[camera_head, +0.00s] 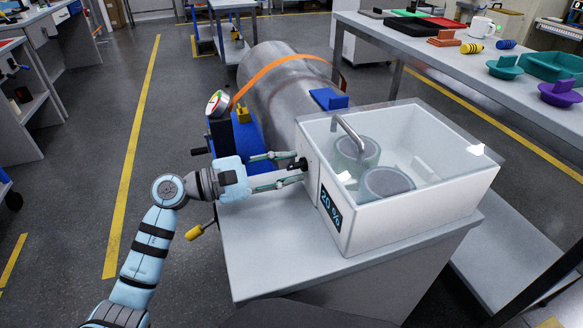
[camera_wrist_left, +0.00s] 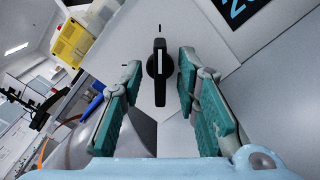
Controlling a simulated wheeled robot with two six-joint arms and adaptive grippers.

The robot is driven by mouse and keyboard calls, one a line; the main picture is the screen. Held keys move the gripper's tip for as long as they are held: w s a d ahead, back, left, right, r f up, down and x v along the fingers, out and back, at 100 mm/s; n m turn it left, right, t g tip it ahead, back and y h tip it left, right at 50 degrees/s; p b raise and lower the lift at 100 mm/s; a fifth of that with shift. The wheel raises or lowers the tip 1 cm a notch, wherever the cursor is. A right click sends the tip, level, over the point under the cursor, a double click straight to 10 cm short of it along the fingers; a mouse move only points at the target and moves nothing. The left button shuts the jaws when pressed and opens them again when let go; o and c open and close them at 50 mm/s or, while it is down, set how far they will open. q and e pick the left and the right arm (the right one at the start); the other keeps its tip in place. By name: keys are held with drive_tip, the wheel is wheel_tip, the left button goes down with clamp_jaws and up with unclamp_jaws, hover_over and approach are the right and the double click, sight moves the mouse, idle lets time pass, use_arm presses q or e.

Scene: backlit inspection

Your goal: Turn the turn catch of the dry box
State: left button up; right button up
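The dry box (camera_head: 420,228) is a white box with a clear lid and a bent metal handle, standing on a grey cabinet. Its turn catch (camera_head: 298,164) is a small black knob on the left face. In the left wrist view the catch (camera_wrist_left: 159,72) is long and upright, in line with a dark tick above it; another tick is to its left. My left gripper (camera_head: 290,168) is open at that face. In the left wrist view its green-padded fingers (camera_wrist_left: 160,66) are on either side of the catch, with visible gaps. My right gripper is not in view.
A display (camera_head: 330,210) reading 20 % is on the same face. Behind the box lies a large metal cylinder (camera_head: 275,90) with an orange strap and a gauge (camera_head: 217,103). A bench (camera_head: 440,65) with trays and a mug (camera_head: 481,27) stands right. Open floor lies left.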

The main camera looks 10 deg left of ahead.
use_arm(q)
drive_tip(key=shift+w+d, duration=0.35)
drive_tip(key=shift+d, duration=0.25)
drive_tip(key=shift+c, duration=0.6)
clamp_jaws()
